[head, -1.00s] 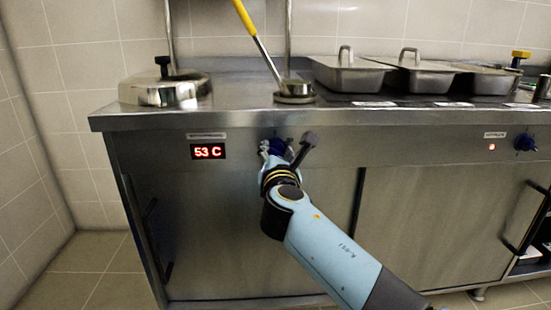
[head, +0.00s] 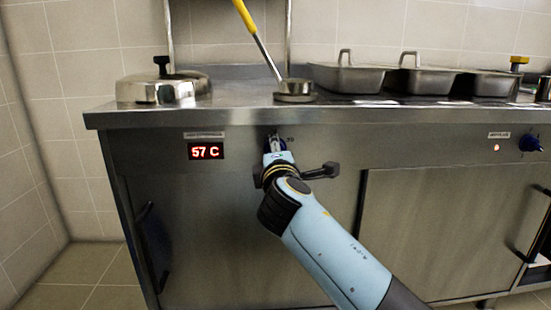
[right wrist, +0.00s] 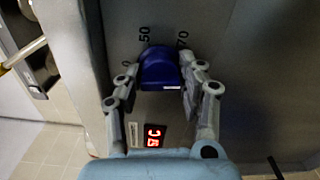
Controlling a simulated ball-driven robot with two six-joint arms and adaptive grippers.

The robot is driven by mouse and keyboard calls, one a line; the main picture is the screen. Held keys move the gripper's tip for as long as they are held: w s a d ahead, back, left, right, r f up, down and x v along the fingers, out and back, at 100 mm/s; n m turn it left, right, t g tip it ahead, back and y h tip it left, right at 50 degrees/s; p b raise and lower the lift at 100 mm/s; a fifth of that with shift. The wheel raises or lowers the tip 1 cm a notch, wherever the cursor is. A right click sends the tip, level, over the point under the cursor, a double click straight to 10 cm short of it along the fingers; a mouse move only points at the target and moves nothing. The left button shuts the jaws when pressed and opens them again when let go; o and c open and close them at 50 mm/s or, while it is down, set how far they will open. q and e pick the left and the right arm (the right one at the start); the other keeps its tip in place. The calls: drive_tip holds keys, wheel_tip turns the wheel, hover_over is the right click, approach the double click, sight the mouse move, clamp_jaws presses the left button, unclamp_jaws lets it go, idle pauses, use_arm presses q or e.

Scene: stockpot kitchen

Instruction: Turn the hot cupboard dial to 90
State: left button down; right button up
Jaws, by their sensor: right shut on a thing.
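The hot cupboard dial is a blue knob (right wrist: 158,70) on the steel front panel. In the right wrist view it sits between the fingers, with printed marks including 50 and 70 around it. My right gripper (right wrist: 160,82) is shut on the dial from both sides. In the head view the gripper (head: 275,143) covers most of the dial. The red display (head: 206,151) left of the dial reads 57 C; it also shows at a slant in the right wrist view (right wrist: 154,136). My left gripper is not in view.
A second blue knob (head: 530,143) with a red light is at the far right of the panel.

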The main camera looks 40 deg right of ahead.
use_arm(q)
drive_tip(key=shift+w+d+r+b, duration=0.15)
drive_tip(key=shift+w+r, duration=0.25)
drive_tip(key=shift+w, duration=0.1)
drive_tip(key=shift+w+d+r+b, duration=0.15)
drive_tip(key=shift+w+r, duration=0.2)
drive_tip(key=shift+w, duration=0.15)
use_arm(e)
drive_tip(key=shift+f+m, duration=0.15)
drive_tip(key=shift+m, duration=0.75)
drive_tip(key=o, duration=1.1)
drive_tip(key=shift+s, duration=0.1)
drive_tip(key=v, duration=0.7)
drive_tip(key=shift+s, duration=0.2)
drive_tip(key=shift+a, duration=0.1)
